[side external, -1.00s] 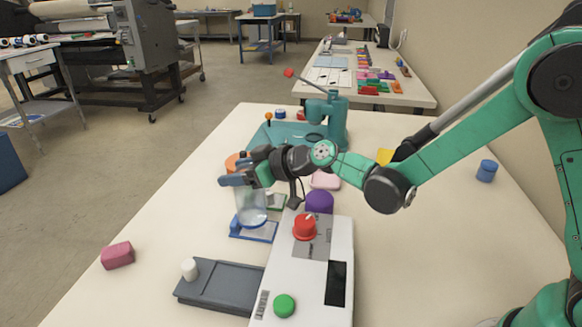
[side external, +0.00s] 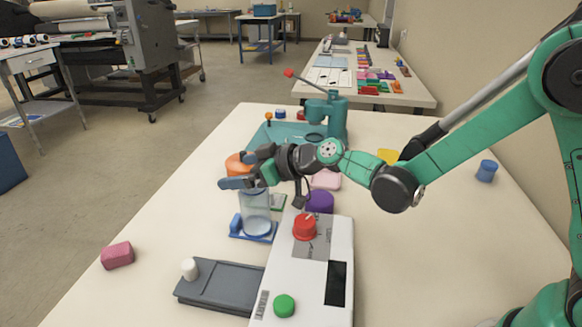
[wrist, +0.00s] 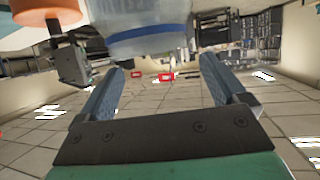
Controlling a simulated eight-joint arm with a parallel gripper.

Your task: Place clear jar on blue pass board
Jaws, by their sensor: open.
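The clear jar (side external: 256,213) stands upright, its base over the blue pass board (side external: 236,234) and apparently resting on it. The board shows around the jar's base, with a small raised blue part at its left. My gripper (side external: 240,171) is open at the level of the jar's top, with its fingers pointing left. The side view does not show clearly whether a finger touches the jar. In the wrist view the jar (wrist: 147,28) fills the top middle, beyond the open fingers (wrist: 160,72). The space between the fingers looks empty there.
A white machine with a red knob (side external: 304,227) and green button stands right of the board. A grey tray (side external: 225,285) with a white peg lies in front. A purple cylinder (side external: 319,201) and an orange object (side external: 238,164) are close by. A pink block (side external: 117,255) lies left.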

